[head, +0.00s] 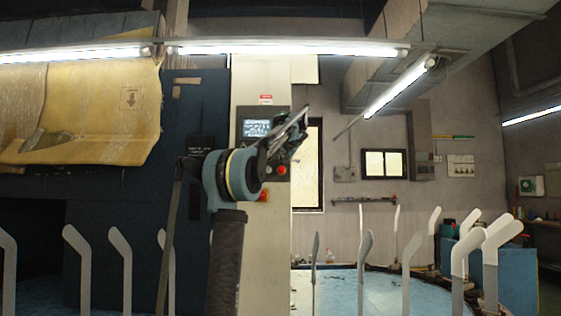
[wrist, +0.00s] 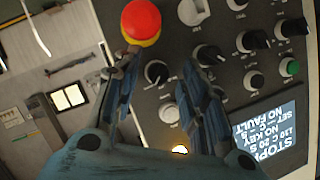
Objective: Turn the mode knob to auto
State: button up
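The control panel (head: 280,112) is on a pale column in the head view, with my gripper (head: 299,118) in front of it. In the wrist view the panel is turned in the picture and carries several black knobs. One black knob (wrist: 156,72) shows between the fingertips of my open gripper (wrist: 160,68); contact cannot be judged. Another black knob (wrist: 209,54) is just right of the right finger. The labels are too small to read, so I cannot tell which is the mode knob.
A red emergency-stop button (wrist: 141,20) sits close to the left fingertip. A pale knob (wrist: 193,10), a white button (wrist: 168,113), a green button (wrist: 290,67) and a lit button (wrist: 179,150) are nearby. Upright boarding forms (head: 364,260) stand around the blue table below.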

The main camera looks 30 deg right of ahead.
jog(key=v, duration=1.1)
jog(key=shift+s+a, duration=0.2)
jog(key=shift+s, duration=0.2)
